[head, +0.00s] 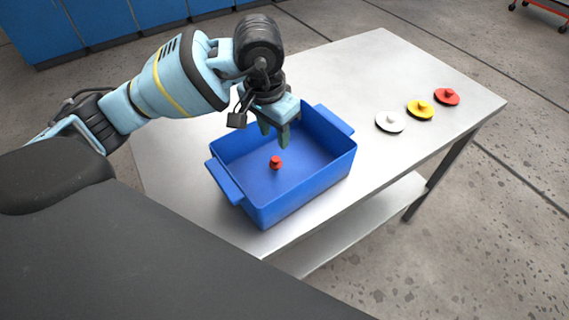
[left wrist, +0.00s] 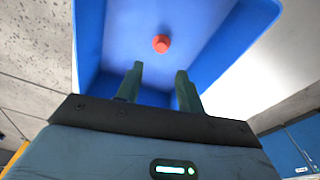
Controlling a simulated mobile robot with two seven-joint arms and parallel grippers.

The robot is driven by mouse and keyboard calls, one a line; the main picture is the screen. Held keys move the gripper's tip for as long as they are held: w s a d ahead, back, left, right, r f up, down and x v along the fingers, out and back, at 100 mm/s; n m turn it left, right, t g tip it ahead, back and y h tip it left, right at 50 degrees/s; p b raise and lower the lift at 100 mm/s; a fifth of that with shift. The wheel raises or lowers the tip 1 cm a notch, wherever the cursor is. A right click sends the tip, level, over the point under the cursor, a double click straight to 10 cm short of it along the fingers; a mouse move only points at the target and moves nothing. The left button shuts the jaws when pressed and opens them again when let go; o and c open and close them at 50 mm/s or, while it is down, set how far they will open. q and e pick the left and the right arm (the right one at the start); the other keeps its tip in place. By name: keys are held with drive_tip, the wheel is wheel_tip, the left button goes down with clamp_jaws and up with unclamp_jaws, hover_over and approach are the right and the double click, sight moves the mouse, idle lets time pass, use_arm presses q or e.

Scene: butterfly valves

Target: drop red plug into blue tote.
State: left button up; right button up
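The blue tote (head: 306,186) stands on the metal table. The small red plug (head: 276,162) is inside the tote's outline, over its floor; I cannot tell for sure whether it rests on the floor. My left gripper (head: 274,141) is above the tote, pointing down, with its fingers apart and nothing between them. In the left wrist view the red plug (left wrist: 161,43) shows beyond the open fingertips (left wrist: 160,72), apart from them, with the blue tote (left wrist: 88,45) around it. My right gripper is not in view.
A white disc (head: 390,122), a yellow disc (head: 420,109) and a red disc (head: 446,96), each with a knob, lie on the right of the metal table (head: 366,72). Blue cabinets (head: 100,22) stand at the back left. The table top between tote and discs is clear.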

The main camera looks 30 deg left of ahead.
use_arm(q)
drive_tip(key=shift+o, duration=0.2)
drive_tip(key=shift+r, duration=0.1)
wheel_tip(320, 180, up, 8)
drive_tip(key=shift+s+a+f, duration=0.15)
drive_tip(key=shift+s+f, duration=0.05)
drive_tip(key=shift+s, duration=0.25)
drive_tip(key=shift+f, duration=0.1)
idle(0.5)
